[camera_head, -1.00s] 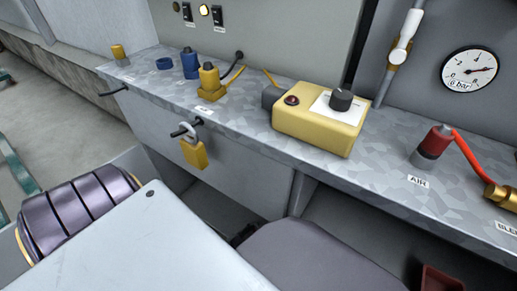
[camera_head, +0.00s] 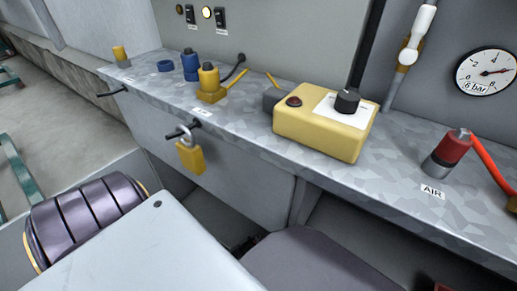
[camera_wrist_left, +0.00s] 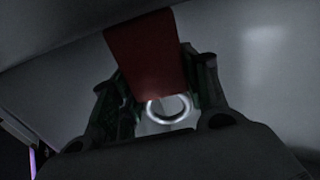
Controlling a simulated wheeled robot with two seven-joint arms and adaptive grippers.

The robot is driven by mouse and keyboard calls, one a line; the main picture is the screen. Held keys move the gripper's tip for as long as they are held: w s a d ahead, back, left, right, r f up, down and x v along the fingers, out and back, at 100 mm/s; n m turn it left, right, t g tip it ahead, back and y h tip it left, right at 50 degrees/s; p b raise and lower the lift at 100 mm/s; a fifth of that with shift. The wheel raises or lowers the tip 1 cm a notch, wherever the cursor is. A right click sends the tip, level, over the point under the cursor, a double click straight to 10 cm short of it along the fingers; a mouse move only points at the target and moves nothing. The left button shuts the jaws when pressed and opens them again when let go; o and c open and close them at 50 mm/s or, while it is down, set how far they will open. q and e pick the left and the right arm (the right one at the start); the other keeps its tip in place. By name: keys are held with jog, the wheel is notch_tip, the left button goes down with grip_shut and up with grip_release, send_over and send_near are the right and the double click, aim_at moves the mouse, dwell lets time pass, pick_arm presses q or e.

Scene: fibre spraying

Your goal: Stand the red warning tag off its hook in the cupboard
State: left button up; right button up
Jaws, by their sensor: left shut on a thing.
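The red warning tag (camera_wrist_left: 146,50) shows in the dark left wrist view as a flat red piece between the fingers. My left gripper (camera_wrist_left: 158,82) is shut on it, one finger on each side. A shiny metal ring (camera_wrist_left: 169,108) shows just below the tag, between the fingers; I cannot tell whether it belongs to the tag or to something behind it. The hook cannot be made out. In the head view I cannot see the tag or the left gripper's fingers. My right gripper is not in view.
A grey bench carries a yellow control box (camera_head: 322,134), blue and yellow connectors (camera_head: 209,82) and a red air fitting (camera_head: 449,153). A yellow padlock (camera_head: 190,156) hangs at its front. A pressure gauge (camera_head: 486,72) is at right. Pale surfaces surround the tag in the wrist view.

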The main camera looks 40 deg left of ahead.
pick_arm(q)
jog(key=o, duration=1.1)
jog(key=shift+c, duration=0.2)
jog(key=shift+r, duration=0.15)
jog(key=v, duration=1.2)
